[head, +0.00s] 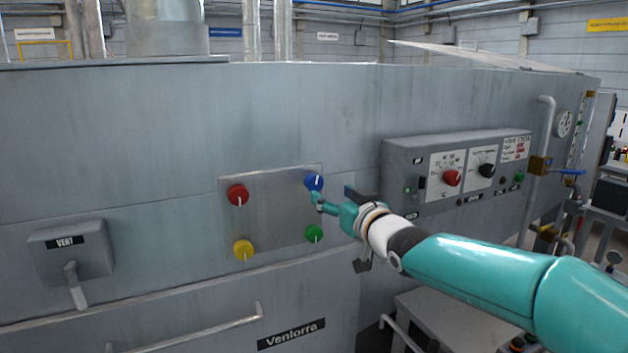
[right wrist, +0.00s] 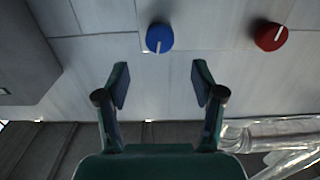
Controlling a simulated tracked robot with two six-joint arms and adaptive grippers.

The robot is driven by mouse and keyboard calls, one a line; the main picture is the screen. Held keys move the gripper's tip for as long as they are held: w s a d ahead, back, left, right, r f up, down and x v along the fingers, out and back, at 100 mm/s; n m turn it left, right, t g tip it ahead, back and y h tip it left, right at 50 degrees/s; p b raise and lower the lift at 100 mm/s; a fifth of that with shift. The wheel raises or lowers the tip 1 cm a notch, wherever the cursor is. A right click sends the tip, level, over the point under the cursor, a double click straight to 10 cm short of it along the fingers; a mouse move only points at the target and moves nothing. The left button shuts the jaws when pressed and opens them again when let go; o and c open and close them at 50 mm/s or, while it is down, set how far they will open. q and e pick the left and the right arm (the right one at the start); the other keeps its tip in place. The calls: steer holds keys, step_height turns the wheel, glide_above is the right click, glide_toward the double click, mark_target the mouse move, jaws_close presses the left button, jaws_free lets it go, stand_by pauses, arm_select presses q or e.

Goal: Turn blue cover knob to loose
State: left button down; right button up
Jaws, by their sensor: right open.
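The blue knob (head: 314,182) is at the top right corner of a square metal cover plate (head: 275,208) on the grey machine wall. A white line marks its face. My right gripper (head: 317,200) is just below and in front of the blue knob in the head view, apart from it or nearly so. In the right wrist view the blue knob (right wrist: 159,38) lies ahead of the two open fingers (right wrist: 160,85), roughly centred between them, with nothing held. My left gripper is not in view.
Red (head: 237,195), yellow (head: 243,250) and green (head: 314,233) knobs sit at the plate's other corners. A control box (head: 455,170) juts out to the right. A vent lever box (head: 72,254) is at the left. A handrail (head: 190,333) runs below.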

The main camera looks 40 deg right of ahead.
mark_target(315, 183)
steer(key=p+x, duration=0.2)
steer(key=x, duration=0.7)
steer(key=shift+s, duration=0.1)
steer(key=c, duration=1.2)
steer(key=shift+o, duration=0.2)
steer(key=shift+a+f+n+b, duration=0.1)
steer(key=shift+f+n+b, duration=0.15)
steer(key=shift+n+b, duration=0.4)
steer(key=shift+r, duration=0.2)
